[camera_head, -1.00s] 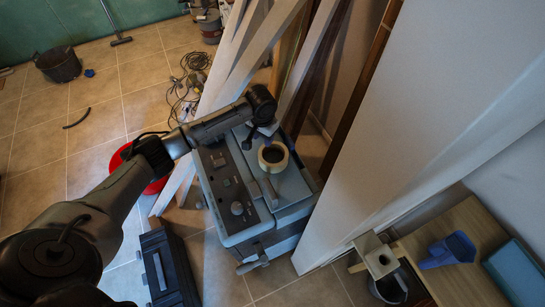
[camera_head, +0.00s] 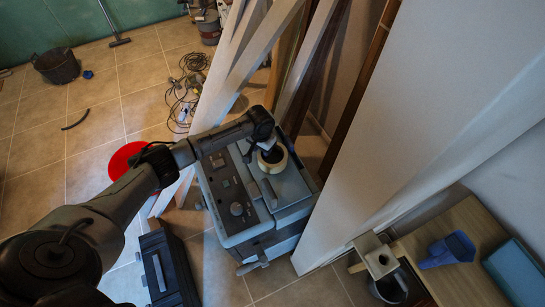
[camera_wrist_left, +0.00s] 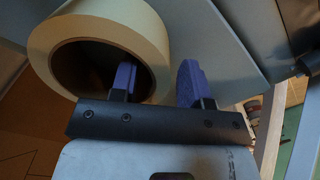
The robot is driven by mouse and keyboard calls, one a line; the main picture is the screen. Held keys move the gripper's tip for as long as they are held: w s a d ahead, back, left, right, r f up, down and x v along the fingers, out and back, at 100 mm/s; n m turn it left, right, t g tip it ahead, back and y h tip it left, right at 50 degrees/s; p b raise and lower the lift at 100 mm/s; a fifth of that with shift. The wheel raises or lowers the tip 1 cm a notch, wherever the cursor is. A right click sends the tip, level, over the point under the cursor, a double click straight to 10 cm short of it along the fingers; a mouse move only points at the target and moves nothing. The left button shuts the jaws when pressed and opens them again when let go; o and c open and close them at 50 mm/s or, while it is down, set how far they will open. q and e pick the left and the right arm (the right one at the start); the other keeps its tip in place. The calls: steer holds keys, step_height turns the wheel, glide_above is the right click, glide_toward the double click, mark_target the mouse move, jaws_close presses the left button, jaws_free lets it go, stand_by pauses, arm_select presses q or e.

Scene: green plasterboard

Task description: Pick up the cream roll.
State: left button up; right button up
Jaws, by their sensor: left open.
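The cream roll (camera_head: 273,170) lies flat on top of a grey machine (camera_head: 228,226) in the head view. It fills the upper left of the left wrist view (camera_wrist_left: 145,28), with its round hole showing. My left gripper (camera_head: 269,148) is over the roll, partly hiding it. In the left wrist view my left gripper (camera_wrist_left: 157,68) is open. One purple finger shows within the roll's hole and the other is outside, to the right of its wall. Whether either finger touches the roll I cannot tell. My right gripper is not in view.
Long boards (camera_head: 250,55) lean behind the machine, and a large white panel (camera_head: 430,100) stands to its right. A red bucket (camera_head: 122,160) is behind my left arm. A black toolbox (camera_head: 165,268) sits front left. A wooden bench (camera_head: 465,285) is at the lower right.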

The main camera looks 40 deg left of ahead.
arm_select(q)
jaws_close()
stand_by(0.3)
stand_by(0.3)
